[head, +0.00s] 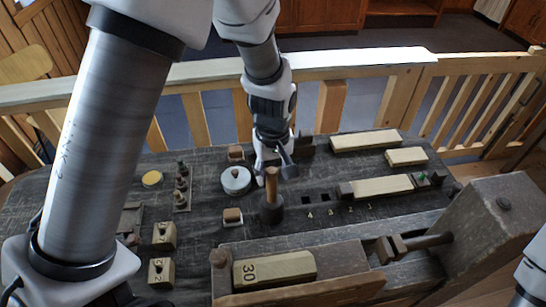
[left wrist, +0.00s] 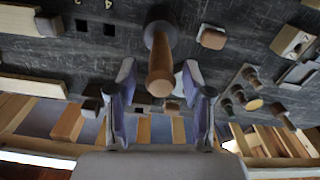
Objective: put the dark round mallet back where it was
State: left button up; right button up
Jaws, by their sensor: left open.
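The dark round mallet stands upright on the dark bench, its dark head (head: 271,212) down and its wooden handle (head: 271,184) pointing up. In the left wrist view its head (left wrist: 158,27) is at the top and the handle (left wrist: 160,68) points towards the camera. My left gripper (head: 273,165) is open just above and behind the handle. In the left wrist view the fingers (left wrist: 159,80) lie on either side of the handle's end, with a gap on both sides. My right gripper is out of view.
A round whitish dish (head: 236,186) and a small brown-topped block (head: 233,216) stand left of the mallet. A spool rack (head: 182,190) is farther left. Right lie pale wooden bars (head: 365,141) and numbered square holes. A clamped block marked 30 (head: 290,267) is in front.

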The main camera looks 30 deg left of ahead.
pick_arm(q)
notch_tip(320, 180, up, 8)
jog(key=shift+r+b, duration=0.1)
jog(key=shift+b, duration=0.25)
